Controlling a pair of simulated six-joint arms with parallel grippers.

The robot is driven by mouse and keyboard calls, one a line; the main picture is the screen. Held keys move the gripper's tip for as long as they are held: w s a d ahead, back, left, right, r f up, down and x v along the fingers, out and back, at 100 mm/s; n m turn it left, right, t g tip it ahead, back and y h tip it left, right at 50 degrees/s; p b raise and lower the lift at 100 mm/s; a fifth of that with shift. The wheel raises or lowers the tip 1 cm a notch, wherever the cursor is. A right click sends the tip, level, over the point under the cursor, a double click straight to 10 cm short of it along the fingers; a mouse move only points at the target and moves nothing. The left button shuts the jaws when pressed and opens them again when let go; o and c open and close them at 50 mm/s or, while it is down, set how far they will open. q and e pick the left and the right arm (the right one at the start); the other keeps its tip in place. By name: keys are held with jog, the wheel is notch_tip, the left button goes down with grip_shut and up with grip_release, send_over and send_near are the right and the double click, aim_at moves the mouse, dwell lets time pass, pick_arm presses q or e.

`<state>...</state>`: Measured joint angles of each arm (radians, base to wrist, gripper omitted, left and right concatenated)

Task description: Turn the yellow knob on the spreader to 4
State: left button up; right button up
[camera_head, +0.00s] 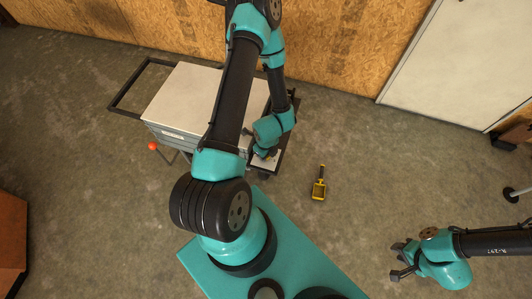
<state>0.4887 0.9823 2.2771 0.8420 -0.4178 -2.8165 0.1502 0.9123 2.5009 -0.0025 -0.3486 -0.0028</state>
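The spreader (185,92) looks like a grey box with a pale top and a black frame, standing on the floor at upper middle. My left arm crosses in front of it and hides part of its right side. My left gripper (264,155) is down at the spreader's right end. A small yellow patch shows by its fingers; I cannot tell whether it is the yellow knob. No dial numbers are legible, and contact is unclear. My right gripper (395,261) is open and empty over the floor at lower right, far from the spreader.
A yellow scoop (319,189) with a dark handle end lies on the floor right of the spreader. A red ball-ended lever (152,146) sticks out at its lower left. A wooden wall and pale door (455,60) stand behind. The floor between the scoop and door is clear.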

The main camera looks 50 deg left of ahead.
dwell(0.3)
pick_arm(q)
jog(key=o, duration=0.9)
jog(key=shift+r, duration=0.15)
